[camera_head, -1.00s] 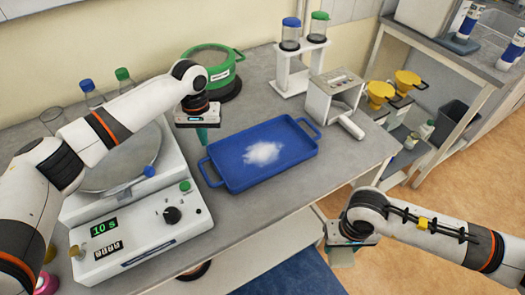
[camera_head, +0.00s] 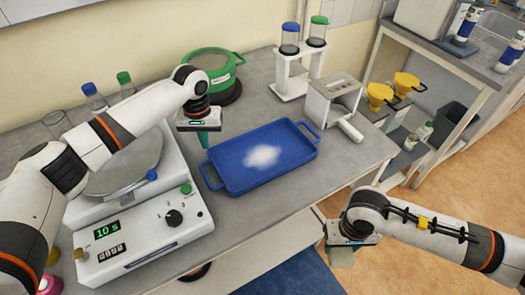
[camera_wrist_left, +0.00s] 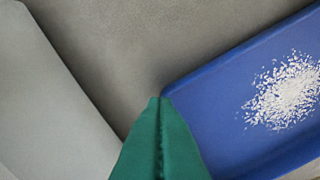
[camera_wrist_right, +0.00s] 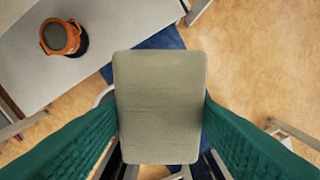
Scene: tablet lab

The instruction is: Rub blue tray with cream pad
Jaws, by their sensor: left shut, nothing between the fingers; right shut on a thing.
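The blue tray (camera_head: 245,178) lies on the grey bench, with a patch of white flakes (camera_head: 263,156) near its middle. My left gripper (camera_head: 204,138) is shut and empty, above the bench by the tray's left corner. Its green fingertips (camera_wrist_left: 160,102) show together in the left wrist view, with the tray (camera_wrist_left: 215,130) and flakes (camera_wrist_left: 285,92) to the right. My right gripper (camera_head: 347,244) is off the bench's front edge, over the floor. It is shut on the cream pad (camera_wrist_left: 160,102), which fills the middle of the right wrist view (camera_wrist_right: 160,105) between the green fingers.
A white device with a round plate and a green "10 s" display (camera_head: 108,228) stands left of the tray. A green-rimmed round container (camera_head: 212,72), a bottle rack (camera_head: 299,62) and a grey-white box (camera_head: 332,98) stand behind. The bench in front of the tray is clear.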

